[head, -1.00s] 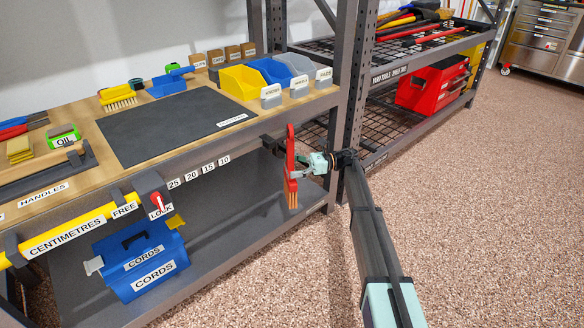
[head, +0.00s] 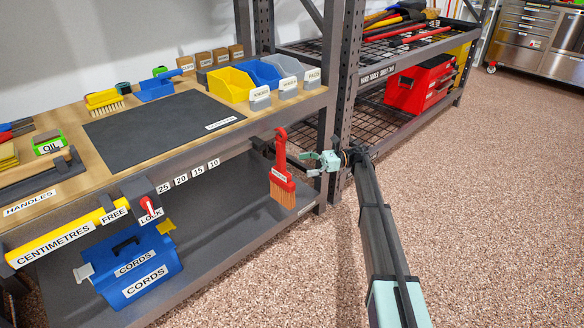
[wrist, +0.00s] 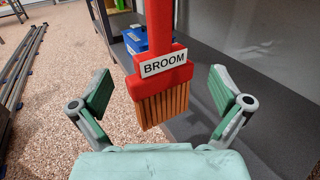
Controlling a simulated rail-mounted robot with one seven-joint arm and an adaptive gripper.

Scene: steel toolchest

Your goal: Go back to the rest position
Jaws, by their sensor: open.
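A red hand broom (head: 281,173) with orange bristles hangs from a dark holder (head: 262,146) on the bench's front edge, near its right end. It hangs a little tilted in the head view. In the wrist view the broom (wrist: 163,82) shows its white BROOM label, bristles down. My gripper (head: 310,158) is just right of the broom in the head view. In the wrist view my gripper (wrist: 160,90) has its two green fingers spread wide, with the broom beyond and between them. The fingers look clear of it, and nothing is held.
The bench's steel post (head: 328,110) and a rack with a red toolbox (head: 420,83) stand close behind my arm. A blue CORDS box (head: 137,268) sits on the lower shelf, and bins (head: 268,73) stand on the bench top. The speckled floor (head: 480,200) at right is clear.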

